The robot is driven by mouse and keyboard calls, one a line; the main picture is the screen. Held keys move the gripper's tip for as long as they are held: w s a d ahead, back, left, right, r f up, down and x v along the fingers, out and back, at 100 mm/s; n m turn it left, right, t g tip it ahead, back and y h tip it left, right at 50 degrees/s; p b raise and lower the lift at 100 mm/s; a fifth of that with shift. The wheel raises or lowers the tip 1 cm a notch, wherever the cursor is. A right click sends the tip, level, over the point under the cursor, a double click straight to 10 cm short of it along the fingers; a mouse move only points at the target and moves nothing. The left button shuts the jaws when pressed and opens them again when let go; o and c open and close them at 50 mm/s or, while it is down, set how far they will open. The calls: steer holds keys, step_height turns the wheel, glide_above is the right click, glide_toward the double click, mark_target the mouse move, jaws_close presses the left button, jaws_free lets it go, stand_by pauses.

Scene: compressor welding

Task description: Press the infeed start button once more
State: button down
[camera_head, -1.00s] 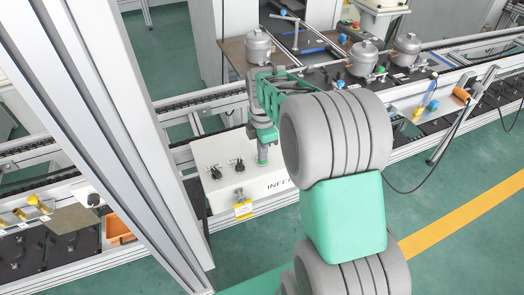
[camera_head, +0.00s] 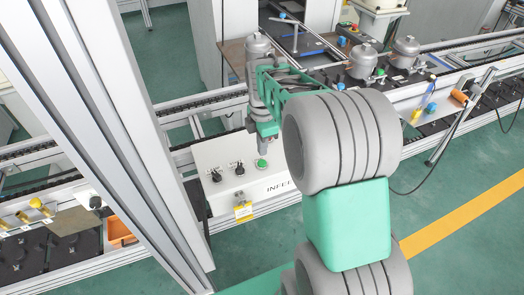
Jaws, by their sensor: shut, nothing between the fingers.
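The infeed control box (camera_head: 223,158) is white, with "INFEE" readable and the rest of the label hidden behind my arm. A green button (camera_head: 261,163) sits on its top panel, right of two black switches (camera_head: 228,171). My gripper (camera_head: 266,146) is shut and empty, pointing down. Its tip shows just above and slightly right of the green button in the picture. The button is in clear view, and the tip appears apart from it.
A conveyor with several grey compressors (camera_head: 363,60) runs behind the box. A silver frame post (camera_head: 120,130) stands close on the left. A yellow tag (camera_head: 243,211) hangs from the box front. An orange bin (camera_head: 119,232) is at lower left.

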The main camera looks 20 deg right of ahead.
mark_target(262, 162)
step_height(262, 162, up, 9)
steer(key=b, duration=0.1)
steer(key=shift+w, duration=0.1)
stand_by(1.6)
